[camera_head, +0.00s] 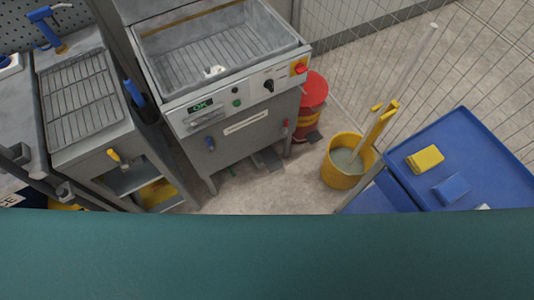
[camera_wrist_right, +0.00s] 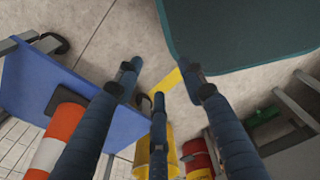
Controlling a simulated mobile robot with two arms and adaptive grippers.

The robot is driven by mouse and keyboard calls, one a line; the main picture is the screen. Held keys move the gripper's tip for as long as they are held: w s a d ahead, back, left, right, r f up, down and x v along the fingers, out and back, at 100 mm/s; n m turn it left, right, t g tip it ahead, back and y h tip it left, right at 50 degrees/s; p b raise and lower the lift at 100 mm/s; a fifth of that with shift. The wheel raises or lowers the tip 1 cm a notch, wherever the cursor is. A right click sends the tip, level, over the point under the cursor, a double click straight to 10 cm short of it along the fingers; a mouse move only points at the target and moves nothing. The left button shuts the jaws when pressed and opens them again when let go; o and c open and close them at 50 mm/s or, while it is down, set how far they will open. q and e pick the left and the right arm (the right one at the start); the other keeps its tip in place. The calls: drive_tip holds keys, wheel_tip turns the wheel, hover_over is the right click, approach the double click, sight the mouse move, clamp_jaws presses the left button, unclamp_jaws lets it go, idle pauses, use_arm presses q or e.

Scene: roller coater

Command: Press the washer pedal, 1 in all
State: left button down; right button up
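The washer is probably the grey metal machine with a slatted basin (camera_head: 222,45) and a front panel whose small display (camera_head: 200,105) reads OK. A flat grey pedal (camera_head: 268,158) lies on the floor below its front right. A small green piece (camera_head: 231,172) shows under the machine; what it is I cannot tell. My right gripper (camera_wrist_right: 160,80) shows in the right wrist view with its dark fingers spread apart and nothing between them. It points down at the floor, away from any pedal I can make out. My left gripper is in neither view.
A yellow bucket (camera_head: 342,172) with a mop stands right of the washer, beside a red can (camera_head: 312,98). A blue table (camera_head: 480,150) holds yellow and blue blocks. Wire fencing (camera_head: 350,45) stands behind. Some bare floor (camera_head: 280,192) lies before the washer.

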drive_tip(key=shift+s+d, duration=0.15)
drive_tip(key=shift+s, duration=0.25)
drive_tip(key=shift+w, duration=0.15)
drive_tip(key=shift+w, duration=0.15)
clamp_jaws()
drive_tip(key=shift+a, duration=0.25)
drive_tip(key=shift+a, duration=0.15)
drive_tip(key=shift+d, duration=0.3)
